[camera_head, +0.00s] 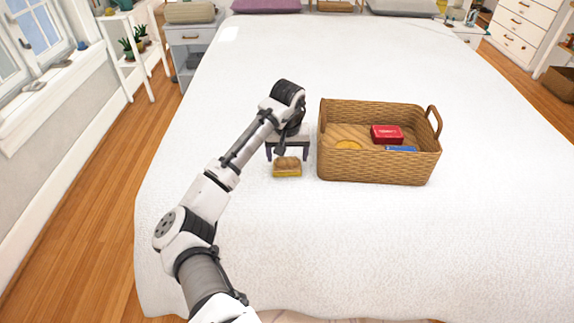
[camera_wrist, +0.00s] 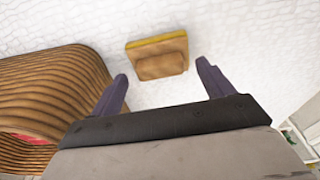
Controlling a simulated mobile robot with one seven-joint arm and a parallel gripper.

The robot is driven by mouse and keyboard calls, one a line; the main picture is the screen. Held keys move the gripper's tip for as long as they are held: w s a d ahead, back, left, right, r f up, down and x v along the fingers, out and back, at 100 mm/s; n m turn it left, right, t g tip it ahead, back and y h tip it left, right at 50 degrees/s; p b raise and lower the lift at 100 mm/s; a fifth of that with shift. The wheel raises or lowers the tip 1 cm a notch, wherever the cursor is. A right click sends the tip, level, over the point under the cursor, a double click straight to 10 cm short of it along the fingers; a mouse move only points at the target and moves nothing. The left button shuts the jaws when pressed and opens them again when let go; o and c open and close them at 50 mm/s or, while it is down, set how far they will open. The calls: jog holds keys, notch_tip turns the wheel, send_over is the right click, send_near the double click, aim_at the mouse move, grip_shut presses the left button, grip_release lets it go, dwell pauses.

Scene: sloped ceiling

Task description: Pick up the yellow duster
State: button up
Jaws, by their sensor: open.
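The yellow duster (camera_head: 287,171) is a small block with a brown wooden part and a yellow layer. It lies on the white bed cover, just left of the wicker basket. In the wrist view the duster (camera_wrist: 158,57) shows at upper middle, between and slightly beyond the fingertips, with bed cover visible around it. My gripper (camera_head: 287,157) is open and empty, close above and behind the duster in the head view. Its two dark fingers (camera_wrist: 162,70) stand wide apart on either side, and I see no contact with the duster. The exact height gap is hard to tell.
The wicker basket (camera_head: 375,169) stands close to the right of my gripper and holds a red box (camera_head: 387,134), a blue item (camera_head: 401,149) and a yellow item (camera_head: 348,145). The bed cover (camera_head: 400,240) is clear in front and around. Pillows lie at the far end.

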jog(key=shift+w+f, duration=0.15)
jog(key=shift+f, duration=1.1)
jog(key=c, duration=0.6)
jog(key=shift+r, duration=0.1)
